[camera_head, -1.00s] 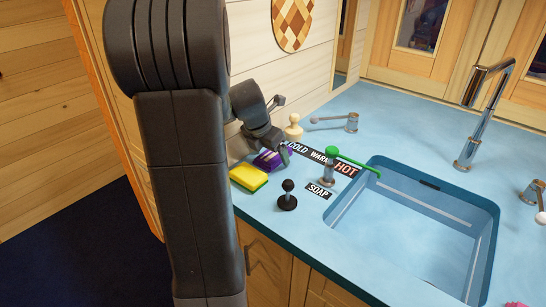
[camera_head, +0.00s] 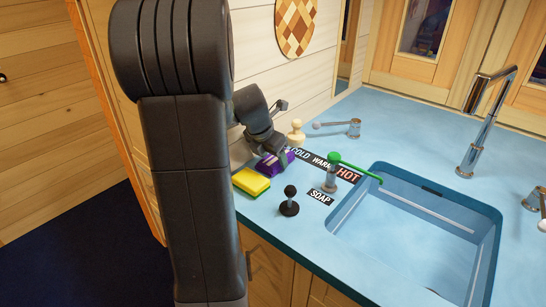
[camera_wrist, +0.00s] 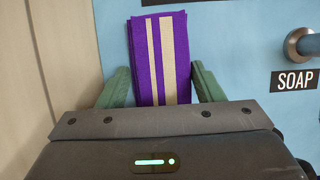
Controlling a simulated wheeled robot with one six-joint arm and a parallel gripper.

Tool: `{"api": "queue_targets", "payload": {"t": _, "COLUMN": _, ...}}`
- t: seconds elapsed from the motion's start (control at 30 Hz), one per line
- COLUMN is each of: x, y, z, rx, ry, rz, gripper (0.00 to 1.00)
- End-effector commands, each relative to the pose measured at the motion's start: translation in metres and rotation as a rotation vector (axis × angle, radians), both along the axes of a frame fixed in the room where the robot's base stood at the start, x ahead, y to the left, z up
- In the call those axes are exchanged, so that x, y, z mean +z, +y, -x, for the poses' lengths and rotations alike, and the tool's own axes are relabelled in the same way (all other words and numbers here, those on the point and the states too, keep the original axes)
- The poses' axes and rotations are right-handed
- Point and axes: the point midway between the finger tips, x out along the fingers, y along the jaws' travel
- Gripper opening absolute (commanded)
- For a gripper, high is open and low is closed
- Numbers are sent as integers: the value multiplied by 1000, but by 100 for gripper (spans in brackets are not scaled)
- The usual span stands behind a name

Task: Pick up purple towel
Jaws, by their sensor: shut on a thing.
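The purple towel (camera_head: 275,163) lies folded on the blue counter, behind the sponge. In the wrist view the towel (camera_wrist: 160,55) shows purple with two pale stripes, and its near end is between the green fingertips. My gripper (camera_head: 278,156) is down at the towel and shut on it. In the wrist view my gripper (camera_wrist: 163,88) has one finger on each side of the towel. I cannot tell whether the towel is clear of the counter.
A green-handled tap (camera_head: 332,172) and the sink (camera_head: 420,235) are to the right. A pale knobbed object (camera_head: 296,132) stands behind, near the wooden wall.

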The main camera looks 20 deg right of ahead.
Motion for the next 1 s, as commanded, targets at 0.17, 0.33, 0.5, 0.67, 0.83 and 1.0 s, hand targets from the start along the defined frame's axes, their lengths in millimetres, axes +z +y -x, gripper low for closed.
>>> {"api": "queue_targets", "payload": {"t": 0.17, "x": 18, "y": 0, "z": 0, "rx": 0, "ry": 0, "rz": 0, "gripper": 40}}
{"api": "queue_targets", "payload": {"t": 0.33, "x": 40, "y": 0, "z": 0, "rx": 0, "ry": 0, "rz": 0, "gripper": 40}}
{"api": "queue_targets", "payload": {"t": 0.5, "x": 65, "y": 0, "z": 0, "rx": 0, "ry": 0, "rz": 0, "gripper": 40}}
{"api": "queue_targets", "payload": {"t": 0.67, "x": 86, "y": 0, "z": 0, "rx": 0, "ry": 0, "rz": 0, "gripper": 40}}
{"api": "queue_targets", "payload": {"t": 0.83, "x": 96, "y": 0, "z": 0, "rx": 0, "ry": 0, "rz": 0, "gripper": 40}}
{"api": "queue_targets", "payload": {"t": 1.0, "x": 97, "y": 0, "z": 0, "rx": 0, "ry": 0, "rz": 0, "gripper": 40}}
